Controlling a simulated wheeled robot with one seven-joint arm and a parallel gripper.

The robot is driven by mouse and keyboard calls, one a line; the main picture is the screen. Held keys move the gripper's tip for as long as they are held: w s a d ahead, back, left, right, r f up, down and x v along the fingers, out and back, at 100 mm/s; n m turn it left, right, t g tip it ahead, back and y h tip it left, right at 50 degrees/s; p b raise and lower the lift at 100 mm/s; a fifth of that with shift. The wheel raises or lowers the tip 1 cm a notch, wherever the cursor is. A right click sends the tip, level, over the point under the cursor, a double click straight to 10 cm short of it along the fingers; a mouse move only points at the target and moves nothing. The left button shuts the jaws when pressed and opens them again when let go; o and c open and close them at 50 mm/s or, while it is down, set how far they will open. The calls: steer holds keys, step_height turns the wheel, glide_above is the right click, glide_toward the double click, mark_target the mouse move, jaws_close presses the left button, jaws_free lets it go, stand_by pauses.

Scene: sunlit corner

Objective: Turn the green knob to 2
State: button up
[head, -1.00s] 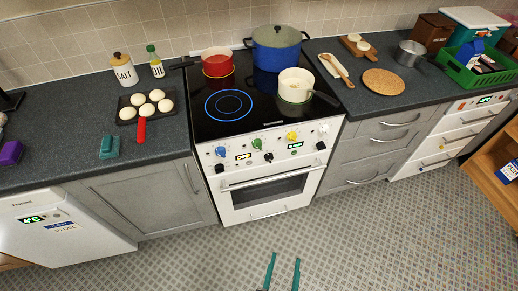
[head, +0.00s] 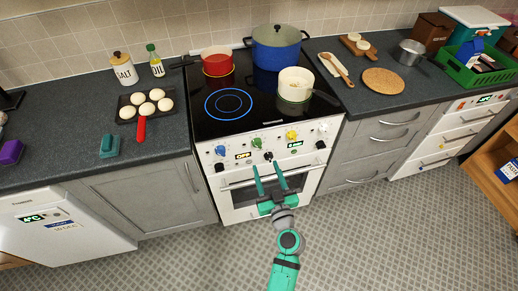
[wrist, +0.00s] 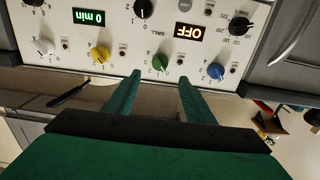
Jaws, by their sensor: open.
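The green knob (head: 256,143) is on the white front panel of the stove, between the OFF display and the minute display. In the wrist view the green knob (wrist: 160,62) appears just beyond my fingertips, roughly centred between them. The marks around it are too small to read surely. My gripper (head: 265,166) is open and empty, with its two teal fingers pointing at the panel, a little below the green knob in the head view. The fingers also show in the wrist view (wrist: 159,80), apart from each other and not visibly touching the knob.
A blue knob (wrist: 216,71) and a yellow knob (wrist: 100,52) flank the green one. A black knob (wrist: 144,8) is close by. The oven door handle (head: 270,178) runs below the panel. Pots stand on the hob (head: 228,122). The floor in front is clear.

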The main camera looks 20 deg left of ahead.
mark_target(258, 147)
steer(key=x, duration=1)
steer(key=shift+w+a, duration=0.1)
steer(key=shift+a, duration=0.05)
steer(key=shift+c, duration=0.7)
steer(key=c, duration=0.9)
